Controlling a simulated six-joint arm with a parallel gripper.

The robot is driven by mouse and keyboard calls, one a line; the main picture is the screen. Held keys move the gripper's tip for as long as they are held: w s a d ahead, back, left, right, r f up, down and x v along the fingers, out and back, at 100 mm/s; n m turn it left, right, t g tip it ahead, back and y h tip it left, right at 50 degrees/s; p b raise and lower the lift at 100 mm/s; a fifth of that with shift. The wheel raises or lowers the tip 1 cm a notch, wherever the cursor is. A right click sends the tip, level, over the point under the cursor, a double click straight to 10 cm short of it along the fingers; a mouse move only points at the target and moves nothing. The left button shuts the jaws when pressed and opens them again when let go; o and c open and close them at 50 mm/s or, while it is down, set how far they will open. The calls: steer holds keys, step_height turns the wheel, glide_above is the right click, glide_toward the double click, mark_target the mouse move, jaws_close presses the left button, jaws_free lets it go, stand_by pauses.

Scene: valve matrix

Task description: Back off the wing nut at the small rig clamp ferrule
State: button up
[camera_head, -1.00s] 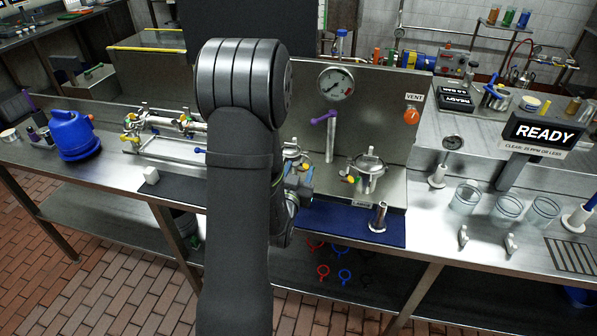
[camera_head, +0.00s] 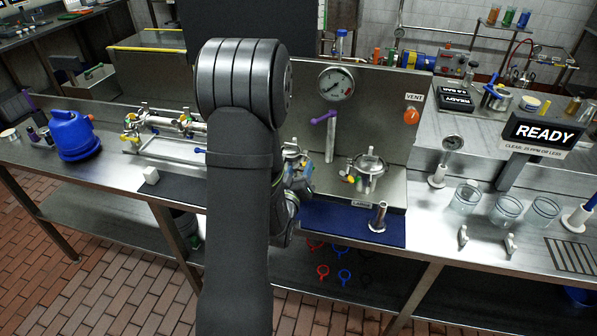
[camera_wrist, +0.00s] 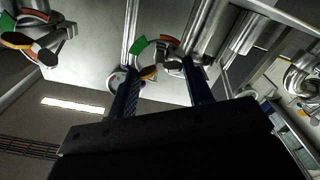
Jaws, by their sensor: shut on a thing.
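In the wrist view, the two dark blue fingers of my gripper (camera_wrist: 160,66) reach up to a small ring clamp with green, orange and yellow marks (camera_wrist: 142,46). The silver wing nut (camera_wrist: 172,64) lies between the fingertips, and the gripper is shut on it. Exact finger contact is hard to make out. In the head view, my arm hides most of the small rig; a bit of its clamp (camera_head: 291,152) shows just right of the arm. My gripper is largely hidden there.
A pressure gauge (camera_head: 336,84) and a purple-handled valve (camera_head: 330,125) are behind. Clamped piping (camera_head: 160,125) lies left. Glass beakers (camera_head: 505,207) stand far right.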

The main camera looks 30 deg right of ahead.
stand_by(0.4)
steer(key=o, duration=1)
steer(key=v, duration=1.7)
steer(key=shift+s+a+r, duration=0.1)
steer(key=shift+s, duration=0.05)
steer(key=x, duration=1.7)
